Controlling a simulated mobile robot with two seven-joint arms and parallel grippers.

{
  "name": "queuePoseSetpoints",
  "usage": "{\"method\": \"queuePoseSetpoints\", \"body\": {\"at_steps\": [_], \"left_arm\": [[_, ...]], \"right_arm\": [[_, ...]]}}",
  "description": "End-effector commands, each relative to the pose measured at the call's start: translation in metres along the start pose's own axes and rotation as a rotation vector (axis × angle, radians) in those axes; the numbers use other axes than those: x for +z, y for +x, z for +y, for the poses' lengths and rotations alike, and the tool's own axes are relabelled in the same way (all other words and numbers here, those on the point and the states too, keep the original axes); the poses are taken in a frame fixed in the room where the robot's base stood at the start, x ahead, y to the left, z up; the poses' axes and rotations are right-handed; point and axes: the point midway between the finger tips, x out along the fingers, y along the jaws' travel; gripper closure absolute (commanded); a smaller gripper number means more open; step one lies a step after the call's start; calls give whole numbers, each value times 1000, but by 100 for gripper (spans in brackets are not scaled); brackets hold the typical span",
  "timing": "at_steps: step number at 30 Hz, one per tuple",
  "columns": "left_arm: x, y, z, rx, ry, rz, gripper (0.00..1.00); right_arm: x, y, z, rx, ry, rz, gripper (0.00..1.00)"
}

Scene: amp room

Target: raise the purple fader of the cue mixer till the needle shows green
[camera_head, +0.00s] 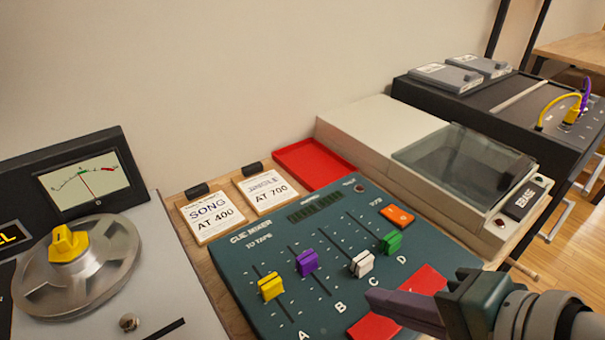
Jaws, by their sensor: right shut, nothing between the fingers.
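The cue mixer (240,290) is a dark teal panel with yellow, purple, white and green faders. The purple fader (307,262) is second from the left, around the middle of its slot, above the letter B. The needle meter (85,183) stands at the left; its needle leans slightly left of upright, near the small green mark. I cannot tell exactly whether its tip is on green. My right gripper (372,297) is shut and empty at the lower right, near the white fader (362,264) and apart from the purple one. My left gripper is not in view.
A red pad (424,285) lies partly under my right gripper. The green fader (390,243) and an orange button (397,216) are at the panel's right. The yellow fader (270,287) is left of the purple one. A metal reel (100,270) stands left, a clear-lidded box (455,160) right.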

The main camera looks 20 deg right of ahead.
Motion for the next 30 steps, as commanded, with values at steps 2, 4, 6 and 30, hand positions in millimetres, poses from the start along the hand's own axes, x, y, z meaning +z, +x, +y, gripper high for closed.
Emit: {"method": "queuePoseSetpoints", "body": {"at_steps": [2, 4, 6, 30], "left_arm": [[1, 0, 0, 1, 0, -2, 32], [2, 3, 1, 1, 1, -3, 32], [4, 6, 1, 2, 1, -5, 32], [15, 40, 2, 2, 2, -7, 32]], "right_arm": [[-2, -1, 5, 4, 21, 17, 100], [-3, 4, 6, 5, 24, 19, 100], [-3, 14, 6, 3, 23, 18, 100], [-4, 126, -20, 6, 20, 15, 100]]}}
